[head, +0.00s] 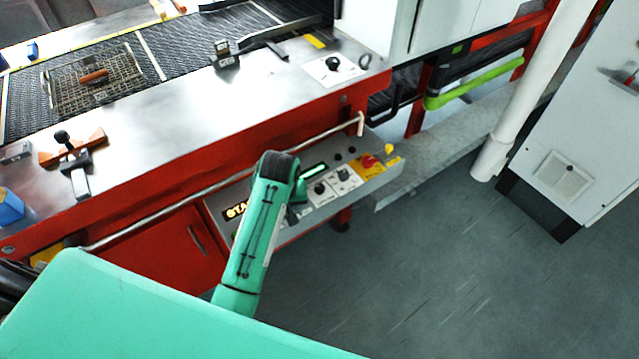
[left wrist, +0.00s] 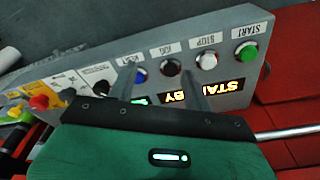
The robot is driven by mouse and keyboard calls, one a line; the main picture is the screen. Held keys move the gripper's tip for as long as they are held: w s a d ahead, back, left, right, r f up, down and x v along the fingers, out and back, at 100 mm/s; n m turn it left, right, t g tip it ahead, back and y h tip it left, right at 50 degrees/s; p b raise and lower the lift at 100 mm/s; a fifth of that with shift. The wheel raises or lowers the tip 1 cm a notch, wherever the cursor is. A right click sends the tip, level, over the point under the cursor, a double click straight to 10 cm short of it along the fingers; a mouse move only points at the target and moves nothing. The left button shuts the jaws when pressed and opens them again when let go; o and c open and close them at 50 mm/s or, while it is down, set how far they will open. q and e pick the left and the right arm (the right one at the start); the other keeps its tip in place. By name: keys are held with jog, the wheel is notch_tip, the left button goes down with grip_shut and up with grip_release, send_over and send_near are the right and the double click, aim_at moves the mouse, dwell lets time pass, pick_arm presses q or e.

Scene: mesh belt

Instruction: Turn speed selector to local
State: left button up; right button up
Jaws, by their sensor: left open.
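The control panel (head: 385,178) is a grey sloped box on the front of the red machine. Two black selector knobs on white plates, a nearer one (head: 320,188) and a farther one (head: 343,175), sit on it; they also show in the left wrist view, at the nearer knob (left wrist: 101,87) and the farther knob (left wrist: 68,95). I cannot read which is the speed selector or its setting. My left gripper (head: 297,211) is over the panel beside the nearer knob. In the left wrist view its open, empty fingers (left wrist: 157,70) are over the blue and black buttons. My right gripper is out of view.
A red emergency stop (head: 368,161) on a yellow plate is at the panel's far end. A green START button (left wrist: 247,52) and a white STOP button (left wrist: 207,60) are at the other end. A rail (head: 225,180) runs behind the panel. The floor (head: 430,270) in front is clear.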

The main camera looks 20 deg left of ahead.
pick_arm(q)
jog(key=w+d+r+n, duration=0.2)
jog(key=w+r, duration=0.2)
jog(key=w, duration=0.5)
jog(key=n+g, duration=0.1)
send_near(320, 187)
jog(key=shift+h, duration=0.4)
jog(key=f, duration=0.8)
jog(key=shift+w+a+f+p, duration=0.15)
jog(key=shift+a+f+p, duration=0.1)
jog(key=shift+a+p, duration=0.15)
jog(key=c, duration=1)
